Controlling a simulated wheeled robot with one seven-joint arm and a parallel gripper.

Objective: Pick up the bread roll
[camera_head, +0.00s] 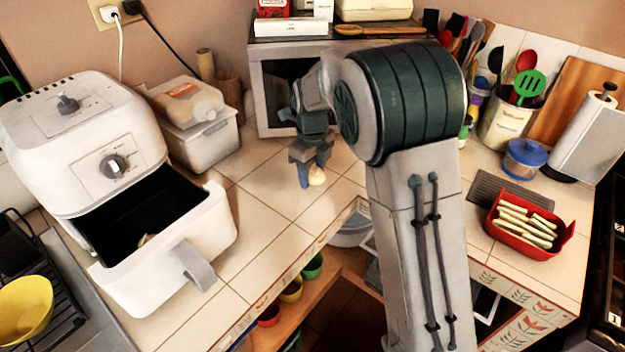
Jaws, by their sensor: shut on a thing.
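The bread roll (317,177) is a small, pale tan lump on or just above the tiled counter, in front of the microwave. My gripper (310,175) points down at it, and its fingers are shut on the roll. Part of the roll is hidden by the fingers. Whether the roll still touches the counter cannot be told from this view.
A white air fryer (95,150) with its drawer (170,262) pulled open stands at the left. Behind the gripper is a microwave (268,95). A red tray (537,250) of pale sticks is at the right. Counter around the gripper is clear.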

